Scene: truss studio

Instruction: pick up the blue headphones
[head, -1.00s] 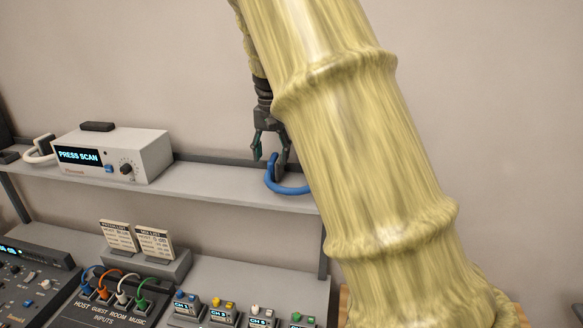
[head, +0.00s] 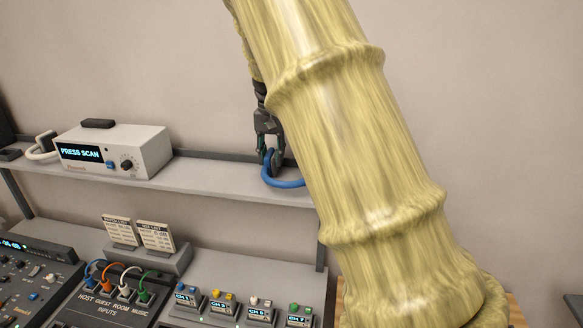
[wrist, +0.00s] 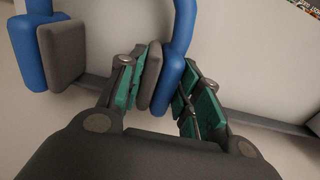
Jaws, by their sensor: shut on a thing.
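The blue headphones (head: 286,183) are at the right part of the upper shelf in the head view, partly hidden behind my arm. In the wrist view one blue ear cup with a grey pad (wrist: 172,84) sits between the green-padded fingers of my gripper (wrist: 168,95). The other ear cup (wrist: 28,52) with its grey pad is at the upper left, outside the fingers. My gripper (head: 270,157) points down and is shut on the near ear cup. Whether the headphones touch the shelf is hard to tell.
The grey upper shelf (head: 218,182) has a raised back edge. A white scanner box (head: 140,145) and white headphones (head: 41,148) stand to its left. Below are a label stand (head: 150,262), patch inputs (head: 115,295) and channel units (head: 222,303).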

